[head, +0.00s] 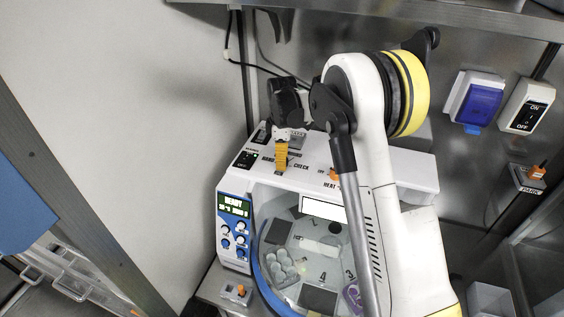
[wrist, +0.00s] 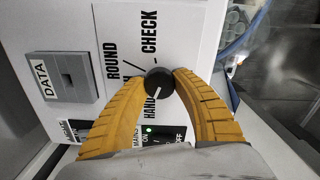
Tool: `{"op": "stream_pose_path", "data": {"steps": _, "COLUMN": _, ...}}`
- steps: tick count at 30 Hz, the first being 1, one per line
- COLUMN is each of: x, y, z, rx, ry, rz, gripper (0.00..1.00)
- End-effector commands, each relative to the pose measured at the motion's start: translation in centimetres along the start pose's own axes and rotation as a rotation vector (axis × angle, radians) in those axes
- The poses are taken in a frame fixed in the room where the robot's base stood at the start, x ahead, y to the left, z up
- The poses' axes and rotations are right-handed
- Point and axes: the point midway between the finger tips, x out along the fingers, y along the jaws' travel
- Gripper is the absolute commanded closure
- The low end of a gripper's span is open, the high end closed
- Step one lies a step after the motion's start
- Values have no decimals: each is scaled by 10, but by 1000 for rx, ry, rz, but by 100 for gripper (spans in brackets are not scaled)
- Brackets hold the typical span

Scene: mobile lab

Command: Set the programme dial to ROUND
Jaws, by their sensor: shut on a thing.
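In the wrist view the programme dial (wrist: 160,80) is a round black knob with a white pointer line on a white panel. The line points down-left, towards the HAND label (wrist: 150,108), which is partly covered. The ROUND label (wrist: 112,62) is to its upper left and the CHECK label (wrist: 149,32) above. My gripper (wrist: 160,80) is shut on the dial, one orange finger on each side. In the head view my gripper (head: 281,168) points down at the top of the white machine (head: 400,165) and hides the dial.
A grey DATA socket (wrist: 62,78) lies left of the dial, and a green-lit MAINS switch (wrist: 148,132) is near the fingers. The machine's front has a READY display (head: 233,205), small knobs and a clear round window. A blue-covered box (head: 478,104) and an ON/OFF switch (head: 526,106) are on the wall.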

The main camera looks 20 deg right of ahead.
Motion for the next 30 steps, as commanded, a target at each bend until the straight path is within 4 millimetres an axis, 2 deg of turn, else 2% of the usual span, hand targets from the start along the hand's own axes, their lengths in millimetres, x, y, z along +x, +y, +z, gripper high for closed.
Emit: {"op": "stream_pose_path", "data": {"steps": 30, "x": 2, "y": 1, "z": 0, "rx": 919, "ry": 1, "rz": 0, "gripper": 97}}
